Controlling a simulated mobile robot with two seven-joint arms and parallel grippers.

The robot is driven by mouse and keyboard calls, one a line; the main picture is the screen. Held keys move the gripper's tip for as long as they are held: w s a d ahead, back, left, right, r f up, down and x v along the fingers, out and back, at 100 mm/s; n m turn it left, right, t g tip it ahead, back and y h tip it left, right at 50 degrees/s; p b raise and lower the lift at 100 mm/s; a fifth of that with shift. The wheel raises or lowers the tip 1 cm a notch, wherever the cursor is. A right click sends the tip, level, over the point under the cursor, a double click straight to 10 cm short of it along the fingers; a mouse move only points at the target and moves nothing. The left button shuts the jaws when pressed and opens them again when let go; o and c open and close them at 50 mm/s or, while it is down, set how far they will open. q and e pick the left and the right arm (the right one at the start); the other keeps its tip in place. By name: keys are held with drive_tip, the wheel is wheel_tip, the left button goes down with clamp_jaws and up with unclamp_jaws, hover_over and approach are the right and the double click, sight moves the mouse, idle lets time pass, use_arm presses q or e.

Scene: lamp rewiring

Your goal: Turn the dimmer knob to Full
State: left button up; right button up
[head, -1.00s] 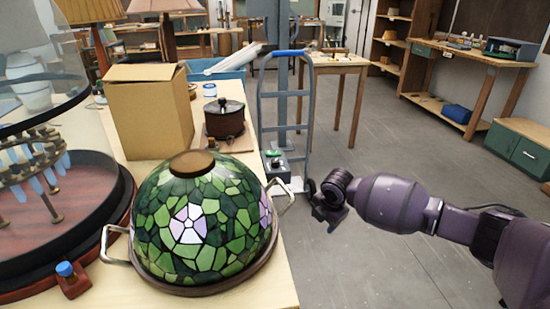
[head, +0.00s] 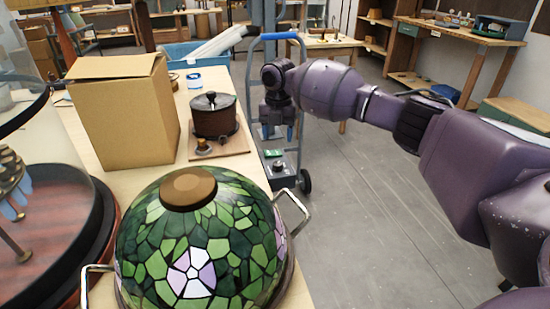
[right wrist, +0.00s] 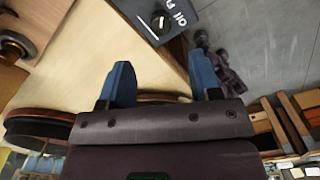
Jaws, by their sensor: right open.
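The dimmer is a grey box (head: 285,172) with a dark knob and a green light, standing past the bench's right edge in the head view. In the right wrist view, its dark panel (right wrist: 128,8) shows pale lettering and the dimmer knob (right wrist: 158,24), which has a white mark. The knob's exact setting is hard to read. My right gripper (head: 278,131) points down above the dimmer. Its blue fingers (right wrist: 160,72) are apart and empty, and the knob lies beyond them, apart from both. My left gripper is not in view.
A green stained-glass lampshade (head: 205,245) with metal handles sits at the bench's front. A cardboard box (head: 125,115) and a dark brown pot-like object (head: 213,118) stand behind it. A blue-grey hand truck (head: 304,110) stands beside the bench. Grey floor (head: 365,220) is open to the right.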

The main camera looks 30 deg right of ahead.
sight(278, 163)
wheel_tip(278, 163, down, 10)
drive_tip(key=shift+r+b, duration=0.15)
drive_tip(key=shift+b, duration=0.45)
drive_tip(key=c, duration=0.9)
